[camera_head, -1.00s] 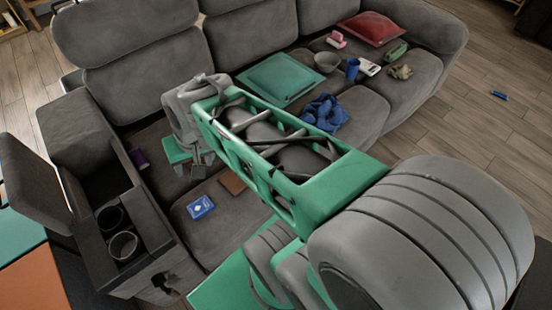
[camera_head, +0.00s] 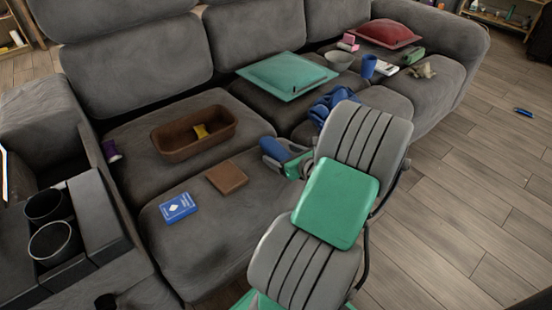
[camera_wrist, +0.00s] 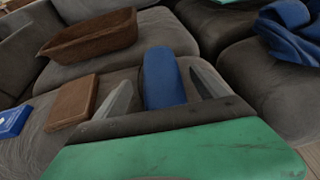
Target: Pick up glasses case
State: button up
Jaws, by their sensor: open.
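A blue, rounded, elongated thing, which looks like the glasses case (camera_wrist: 163,80), lies on the sofa seat in the wrist view. It also shows in the head view (camera_head: 274,149), partly hidden by my gripper and arm. My gripper (camera_wrist: 162,88) is open, with one grey finger on each side of the blue case in the picture. I cannot tell whether the fingers touch it. In the head view my gripper (camera_head: 288,160) is low over the front of the seat, mostly hidden behind my arm.
A brown tray (camera_head: 165,147) with a yellow item stands behind. A brown flat item (camera_head: 227,177) and a blue card box (camera_head: 177,208) lie left. A teal cushion (camera_head: 287,75), blue cloth (camera_head: 335,101), bowl (camera_head: 339,60) and red cushion (camera_head: 385,33) lie right. Cup holders (camera_head: 52,244) are at left.

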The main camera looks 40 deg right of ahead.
aim_at(276, 151)
jog(key=b+x, duration=0.1)
jog(key=x, duration=0.2)
jog(key=shift+w+d+f+b, duration=0.1)
jog(key=shift+w+f+b, duration=0.05)
jog(key=shift+f+b, duration=0.25)
jog(key=shift+w+d+r, duration=0.1)
jog(key=shift+w, duration=0.3)
jog(key=shift+c, duration=0.4)
jog(key=c, duration=1.4)
